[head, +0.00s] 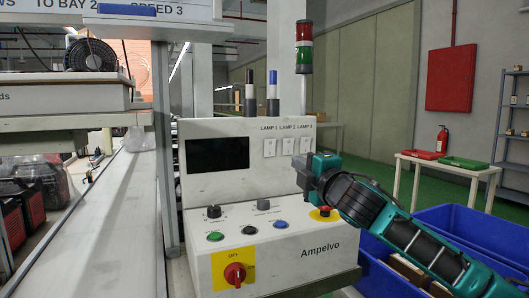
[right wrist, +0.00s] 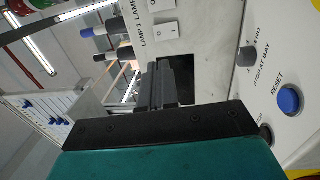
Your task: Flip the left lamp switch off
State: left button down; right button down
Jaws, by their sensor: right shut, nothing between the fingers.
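The left lamp switch (head: 270,148), under the label LAMP 1, is a white rocker on the upright face of the grey-white console (head: 225,128). It is the leftmost of three switches. In the right wrist view the LAMP 1 switch (right wrist: 166,31) shows near the top with its two marks. Which side is pressed in, I cannot tell. My right gripper (head: 302,166) is shut and empty, in front of the console and just below and right of the switches. Its dark fingers (right wrist: 167,84) show in the right wrist view, apart from the switch. My left gripper is not in view.
The console has a dark screen (head: 218,154), several knobs and buttons, a red rotary switch (head: 235,274) and a yellow-backed red button (head: 324,211) close under my right gripper. Lamp posts (head: 272,92) stand on top. Blue bins (head: 470,240) are at the right.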

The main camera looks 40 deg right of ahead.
aim_at(271, 143)
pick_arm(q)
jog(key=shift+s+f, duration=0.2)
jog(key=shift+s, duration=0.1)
pick_arm(e)
jog(key=shift+p+x, duration=0.6)
jog(key=shift+x, duration=6.4)
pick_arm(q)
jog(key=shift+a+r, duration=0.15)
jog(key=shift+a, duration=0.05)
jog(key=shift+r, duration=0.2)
pick_arm(e)
jog(key=shift+r, duration=0.1)
